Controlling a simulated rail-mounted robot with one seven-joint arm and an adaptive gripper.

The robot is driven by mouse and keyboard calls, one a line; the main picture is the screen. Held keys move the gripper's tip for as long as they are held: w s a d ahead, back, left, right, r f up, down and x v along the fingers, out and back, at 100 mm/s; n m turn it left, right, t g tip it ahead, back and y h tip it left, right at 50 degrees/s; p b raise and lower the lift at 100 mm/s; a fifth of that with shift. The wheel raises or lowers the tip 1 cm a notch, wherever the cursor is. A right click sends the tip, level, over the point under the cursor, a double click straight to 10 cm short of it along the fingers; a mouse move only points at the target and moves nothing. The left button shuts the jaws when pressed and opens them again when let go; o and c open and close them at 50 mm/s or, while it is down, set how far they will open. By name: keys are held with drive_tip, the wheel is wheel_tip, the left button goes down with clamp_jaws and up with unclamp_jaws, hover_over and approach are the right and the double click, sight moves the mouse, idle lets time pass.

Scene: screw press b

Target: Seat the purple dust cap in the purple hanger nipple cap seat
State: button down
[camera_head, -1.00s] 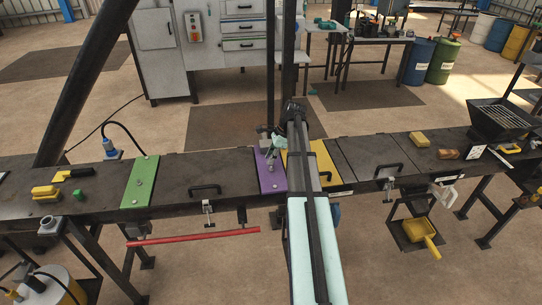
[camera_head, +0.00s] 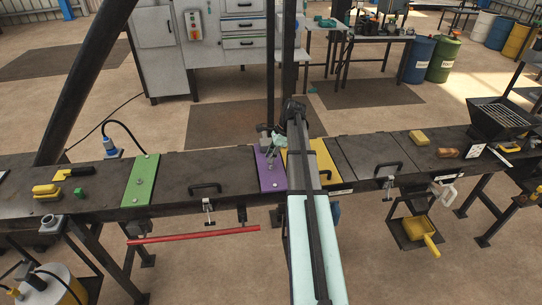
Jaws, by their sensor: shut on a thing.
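A purple plate (camera_head: 269,174) lies across the dark bench, with small metal fittings on it; the cap seat itself is too small to make out. My gripper (camera_head: 275,148) is at the far end of my arm, over the upper right part of the purple plate. Its fingers are small and partly merged with the grey fitting below. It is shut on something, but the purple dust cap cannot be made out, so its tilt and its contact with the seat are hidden.
A yellow plate (camera_head: 318,172) lies just right of the purple one, partly behind my arm. A green plate (camera_head: 141,181) lies farther left. Black handles (camera_head: 205,188) stand up from the bench top. A red bar (camera_head: 193,236) hangs below its front edge.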

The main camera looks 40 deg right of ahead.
drive_tip(key=shift+f, duration=0.15)
drive_tip(key=shift+f, duration=1.15)
drive_tip(key=shift+f, duration=0.1)
drive_tip(key=c, duration=0.8)
unclamp_jaws()
drive_tip(key=shift+c, duration=0.2)
drive_tip(key=v, duration=1.2)
